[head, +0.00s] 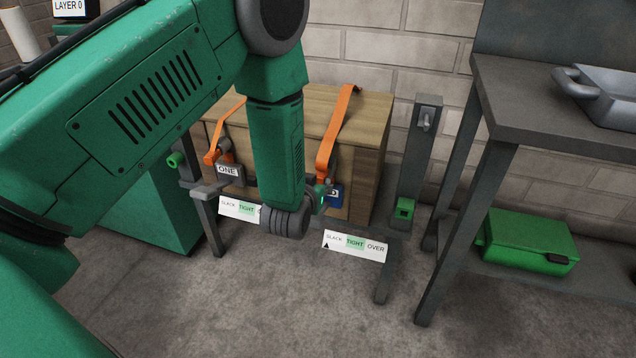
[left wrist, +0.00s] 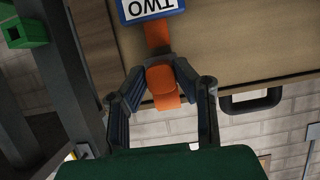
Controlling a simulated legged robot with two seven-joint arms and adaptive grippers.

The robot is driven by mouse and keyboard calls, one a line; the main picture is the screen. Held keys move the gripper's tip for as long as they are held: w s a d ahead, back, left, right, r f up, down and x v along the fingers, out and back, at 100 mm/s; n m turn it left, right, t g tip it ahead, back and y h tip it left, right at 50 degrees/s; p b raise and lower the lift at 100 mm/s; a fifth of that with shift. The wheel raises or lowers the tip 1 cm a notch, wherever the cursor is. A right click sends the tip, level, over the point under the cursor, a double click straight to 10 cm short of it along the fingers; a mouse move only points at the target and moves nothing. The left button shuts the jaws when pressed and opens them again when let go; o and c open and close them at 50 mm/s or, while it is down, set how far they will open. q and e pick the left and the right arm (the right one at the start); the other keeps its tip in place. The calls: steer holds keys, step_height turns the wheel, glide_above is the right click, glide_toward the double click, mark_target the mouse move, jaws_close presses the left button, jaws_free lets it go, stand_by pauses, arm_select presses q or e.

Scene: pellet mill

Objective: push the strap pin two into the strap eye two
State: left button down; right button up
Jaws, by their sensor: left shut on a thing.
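My left gripper (left wrist: 162,76) is shut on an orange piece (left wrist: 163,84), which looks like the strap pin two. The piece is in line with an orange strap end (left wrist: 157,36) below the upside-down blue-edged TWO plate (left wrist: 150,8). In the head view the orange strap (head: 338,130) runs over the wooden crate (head: 372,118) down to the partly hidden TWO plate (head: 335,196). My left forearm and wrist hide most of the gripper there. I cannot make out the strap eye two or whether the pin touches it. My right gripper is in neither view.
Below plate two, a gauge card (head: 355,246) reads SLACK, TIGHT, OVER, with its black pointer under SLACK. Strap one (head: 225,130) with plate ONE (head: 229,171) is to the left. A grey post (head: 417,160) and a metal table (head: 545,85) stand to the right.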

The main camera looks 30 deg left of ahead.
arm_select(q)
steer(key=shift+w+r, duration=0.25)
steer(key=c, duration=1.2)
jaws_free()
steer(key=shift+f, duration=0.15)
steer(key=shift+o, duration=0.4)
steer(key=o, duration=0.4)
steer(key=shift+s, duration=0.1)
steer(key=shift+p+v, duration=1.95)
steer(key=shift+v, duration=1.55)
